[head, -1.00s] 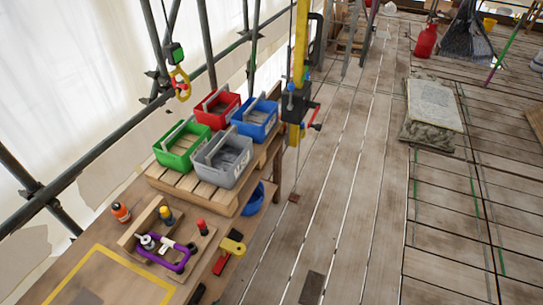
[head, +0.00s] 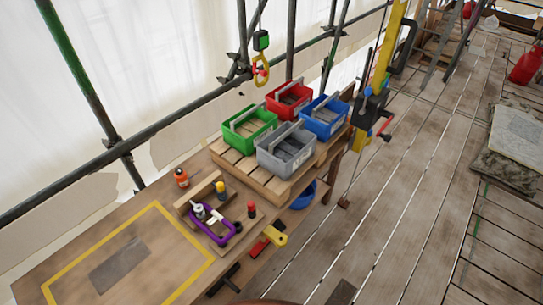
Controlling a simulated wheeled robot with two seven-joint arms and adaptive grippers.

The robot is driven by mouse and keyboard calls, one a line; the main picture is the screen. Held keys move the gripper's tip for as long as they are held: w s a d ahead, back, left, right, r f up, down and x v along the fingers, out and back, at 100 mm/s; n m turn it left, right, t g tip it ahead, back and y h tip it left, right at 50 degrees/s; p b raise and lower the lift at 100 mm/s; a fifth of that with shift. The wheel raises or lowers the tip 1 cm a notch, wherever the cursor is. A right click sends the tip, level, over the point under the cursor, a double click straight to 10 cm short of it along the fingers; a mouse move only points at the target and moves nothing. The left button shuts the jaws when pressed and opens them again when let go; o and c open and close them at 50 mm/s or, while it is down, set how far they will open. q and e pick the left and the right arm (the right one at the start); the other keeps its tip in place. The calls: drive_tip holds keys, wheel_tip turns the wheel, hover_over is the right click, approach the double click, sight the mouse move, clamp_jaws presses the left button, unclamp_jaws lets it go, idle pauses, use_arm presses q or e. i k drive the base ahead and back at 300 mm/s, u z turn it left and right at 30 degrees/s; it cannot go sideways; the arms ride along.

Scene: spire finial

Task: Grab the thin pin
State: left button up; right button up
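A small wooden holder (head: 187,209) sits on the bench, with small upright pieces at it. One has a yellow top (head: 221,190), one a red top (head: 251,209), and one is pale and grey (head: 199,211). Any of these could be the thin pin; I cannot tell which at this size. A purple loop-shaped item (head: 208,236) lies around the front of the holder. Neither of my grippers is in view.
Green (head: 232,141), red (head: 272,106), blue (head: 310,130) and grey (head: 270,165) bins stand on a slatted wooden platform. A yellow-outlined area (head: 178,227) covers the bench's left part. Plank floor (head: 400,200) lies open to the right.

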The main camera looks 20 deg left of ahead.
sight(250, 206)
drive_tip(key=u, duration=1.6)
drive_tip(key=i, duration=0.35)
drive_tip(key=z, duration=0.1)
